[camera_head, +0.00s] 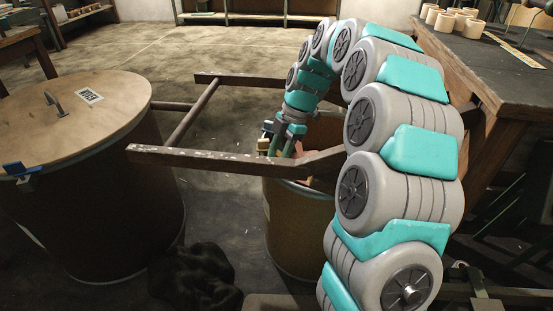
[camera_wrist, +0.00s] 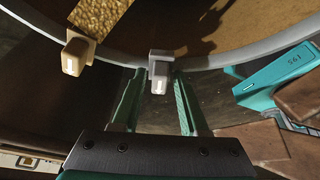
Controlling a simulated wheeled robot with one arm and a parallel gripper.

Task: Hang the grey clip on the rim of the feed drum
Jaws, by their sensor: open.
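The grey clip (camera_wrist: 160,70) sits over the pale rim of the open brown drum (camera_wrist: 225,60) in the wrist view, with its lower end on the near side of the rim. My gripper (camera_wrist: 158,80) is open, with one green finger on each side of the clip and gaps visible between. In the head view my gripper (camera_head: 284,149) reaches down at the brown drum (camera_head: 297,232) under the wooden frame. The grey clip cannot be made out there.
A tan clip (camera_wrist: 76,55) sits on the rim to the left. A teal marked block (camera_wrist: 272,76) and brown blocks (camera_wrist: 255,142) lie to the right. Wooden beams (camera_head: 230,160) frame the drum. A lidded drum (camera_head: 85,105) with a blue clip (camera_head: 18,168) stands left.

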